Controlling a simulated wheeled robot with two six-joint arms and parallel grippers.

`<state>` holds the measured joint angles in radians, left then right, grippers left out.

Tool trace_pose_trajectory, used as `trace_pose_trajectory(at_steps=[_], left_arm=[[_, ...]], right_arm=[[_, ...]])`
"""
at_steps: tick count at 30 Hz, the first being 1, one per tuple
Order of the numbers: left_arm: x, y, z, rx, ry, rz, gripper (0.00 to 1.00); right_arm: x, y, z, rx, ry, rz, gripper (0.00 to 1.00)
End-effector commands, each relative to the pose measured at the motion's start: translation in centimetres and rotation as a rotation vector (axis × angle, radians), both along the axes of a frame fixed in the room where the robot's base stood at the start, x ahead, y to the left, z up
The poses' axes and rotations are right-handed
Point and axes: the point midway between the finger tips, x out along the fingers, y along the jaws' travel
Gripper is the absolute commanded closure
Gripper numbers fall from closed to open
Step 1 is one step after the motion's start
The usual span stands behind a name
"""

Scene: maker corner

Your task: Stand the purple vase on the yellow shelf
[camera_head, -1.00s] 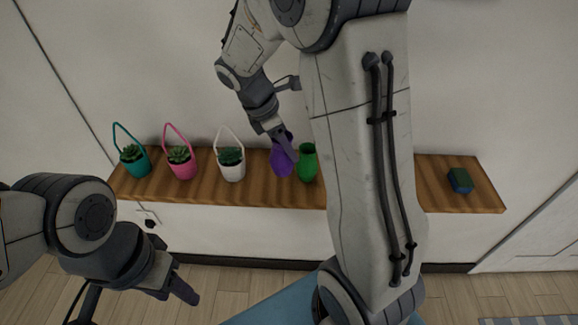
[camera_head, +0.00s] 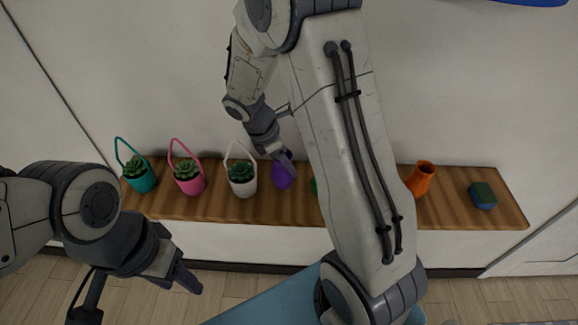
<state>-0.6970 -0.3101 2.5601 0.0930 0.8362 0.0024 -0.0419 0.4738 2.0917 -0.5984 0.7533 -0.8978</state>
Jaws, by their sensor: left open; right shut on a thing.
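The purple vase (camera_head: 282,179) is at the wooden shelf, between the white planter and a green vase. My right gripper (camera_head: 284,160) reaches down from above and is shut on the purple vase. I cannot tell whether the vase touches the shelf. My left gripper (camera_head: 176,280) is open and empty at the lower left, in front of and below the shelf. No yellow shelf shows in this view.
My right arm hides most of the green vase (camera_head: 314,186). A blue edge (camera_head: 530,2) shows at top right.

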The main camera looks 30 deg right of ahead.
Motion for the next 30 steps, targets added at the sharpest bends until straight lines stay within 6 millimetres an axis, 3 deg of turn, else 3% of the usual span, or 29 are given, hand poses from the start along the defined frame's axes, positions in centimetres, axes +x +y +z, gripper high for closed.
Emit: trace_pose_trajectory(at_steps=[5,16,17,18,19,30], left_arm=[[0.0,0.0,0.2,0.0,0.0,-0.001,0.5],[0.0,0.0,-0.1,0.0,0.0,0.0,0.5],[0.0,0.0,0.0,0.0,0.0,0.0,0.5],[0.0,0.0,0.0,0.0,0.0,0.0,0.5],[0.0,0.0,0.0,0.0,0.0,0.0,0.5],[0.0,0.0,0.4,0.0,0.0,0.0,0.5]], right_arm=[[-0.1,-0.1,-2.0,0.0,0.002,-0.002,0.97],[-0.1,-0.2,-2.6,0.001,0.0,-0.004,0.97],[-0.1,-0.2,-2.5,0.001,0.0,-0.004,0.34],[-0.1,-0.2,-2.4,0.001,0.0,-0.004,0.19],[-0.1,-0.2,-2.4,0.001,0.0,-0.004,0.12],[-0.1,-0.3,-1.9,0.001,-0.001,-0.005,0.12]])
